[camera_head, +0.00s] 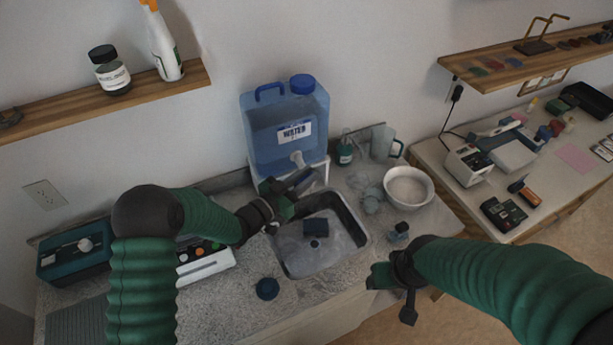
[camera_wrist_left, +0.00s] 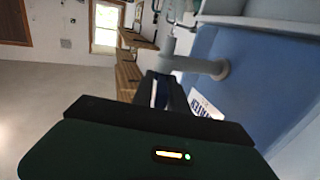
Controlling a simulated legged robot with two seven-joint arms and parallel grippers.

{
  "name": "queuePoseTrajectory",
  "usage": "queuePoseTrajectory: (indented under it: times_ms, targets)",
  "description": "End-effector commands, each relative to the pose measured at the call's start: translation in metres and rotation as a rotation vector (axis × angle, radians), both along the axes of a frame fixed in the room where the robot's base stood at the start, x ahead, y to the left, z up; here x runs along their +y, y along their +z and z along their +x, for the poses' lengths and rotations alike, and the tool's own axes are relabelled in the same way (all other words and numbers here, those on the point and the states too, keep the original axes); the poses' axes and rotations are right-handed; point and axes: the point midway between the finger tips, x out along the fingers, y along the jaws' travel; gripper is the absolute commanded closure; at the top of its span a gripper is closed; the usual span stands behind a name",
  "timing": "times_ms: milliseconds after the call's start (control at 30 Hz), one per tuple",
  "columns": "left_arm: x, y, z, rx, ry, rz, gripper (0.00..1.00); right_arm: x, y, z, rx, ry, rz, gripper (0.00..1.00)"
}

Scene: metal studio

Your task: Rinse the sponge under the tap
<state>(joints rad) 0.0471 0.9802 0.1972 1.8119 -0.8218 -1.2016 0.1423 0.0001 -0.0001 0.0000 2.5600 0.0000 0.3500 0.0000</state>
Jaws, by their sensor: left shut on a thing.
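The blue water container (camera_head: 285,125) stands behind the sink, and its pale tap (camera_head: 298,158) points out over it. My left gripper (camera_head: 302,180) is at the tap and shut, seemingly on the tap's handle; its fingers hide the grip. In the left wrist view, the fingers (camera_wrist_left: 160,92) meet the upright part of the grey tap (camera_wrist_left: 210,67). A dark blue block, which looks like the sponge (camera_head: 316,227), lies in the metal sink (camera_head: 292,262). My right gripper (camera_head: 395,292) is empty as far as I see, in front of the sink's right side; its jaw gap is unclear.
A white bowl (camera_head: 408,187), a mug (camera_head: 383,142) and a small bottle (camera_head: 345,152) stand right of the sink. A small dark jar (camera_head: 399,232) is by its right rim. A round blue item (camera_head: 267,288) lies at front left.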

Motion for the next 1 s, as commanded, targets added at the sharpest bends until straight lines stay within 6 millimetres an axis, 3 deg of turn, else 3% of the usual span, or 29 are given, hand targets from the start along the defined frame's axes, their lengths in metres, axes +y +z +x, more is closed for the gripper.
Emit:
queuePoseTrajectory:
  times_ms: [400,900,933,1000]
  targets:
    - [-0.003,-0.001,-0.002,-0.002,0.189,-0.001,1.00,0.000,-0.017,0.000,0.000,0.000,0.000,0.38]
    - [-0.003,0.001,-0.001,-0.003,0.211,-0.003,1.00,0.000,-0.017,0.000,0.000,0.000,0.000,0.38]
    - [-0.003,0.001,-0.001,-0.003,0.211,-0.003,0.77,0.000,-0.017,0.000,0.000,0.000,0.000,0.38]
    - [-0.003,0.001,-0.001,-0.003,0.211,-0.003,0.68,0.000,-0.017,0.000,0.000,0.000,0.000,0.38]
